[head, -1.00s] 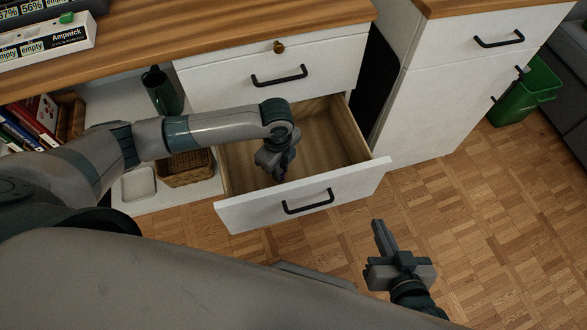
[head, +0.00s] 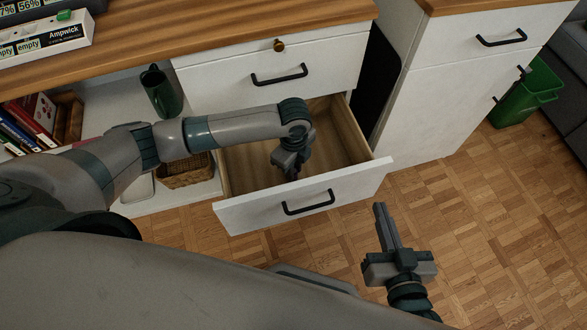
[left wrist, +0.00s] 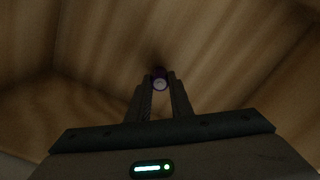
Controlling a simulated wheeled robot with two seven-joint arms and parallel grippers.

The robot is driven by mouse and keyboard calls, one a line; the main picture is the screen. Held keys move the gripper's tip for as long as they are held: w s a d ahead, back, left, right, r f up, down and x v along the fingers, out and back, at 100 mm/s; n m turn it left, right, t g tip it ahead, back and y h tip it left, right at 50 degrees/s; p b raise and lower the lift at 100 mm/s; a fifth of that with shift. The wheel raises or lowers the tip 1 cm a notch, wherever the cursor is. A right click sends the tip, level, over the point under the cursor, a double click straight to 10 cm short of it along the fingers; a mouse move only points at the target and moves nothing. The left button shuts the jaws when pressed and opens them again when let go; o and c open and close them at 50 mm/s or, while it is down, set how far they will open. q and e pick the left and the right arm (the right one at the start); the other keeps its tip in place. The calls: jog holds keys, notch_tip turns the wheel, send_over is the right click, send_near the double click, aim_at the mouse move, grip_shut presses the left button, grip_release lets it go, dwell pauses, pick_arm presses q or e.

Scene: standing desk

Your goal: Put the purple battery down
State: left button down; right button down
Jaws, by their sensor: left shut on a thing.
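My left gripper (head: 292,174) reaches down into the open drawer (head: 340,150). It is shut on the purple battery, whose round end (left wrist: 160,84) shows between the fingertips in the left wrist view. The battery is held end-on to that camera, over the bare wooden drawer bottom. A dark shadow lies just beyond it; I cannot tell whether it touches the bottom. In the head view the battery is mostly hidden by the gripper. My right gripper (head: 381,212) is empty over the floor, right of the drawer front, with its fingers close together.
The drawer's white front with a black handle (head: 308,203) faces me, and its walls surround my left gripper. A closed drawer (head: 320,65) is above. A charger (head: 45,38) lies on the desk.

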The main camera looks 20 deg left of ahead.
pick_arm(q)
jog(key=shift+f, duration=0.1)
jog(key=c, duration=1.6)
grip_release()
pick_arm(e)
jog(key=shift+f, duration=0.1)
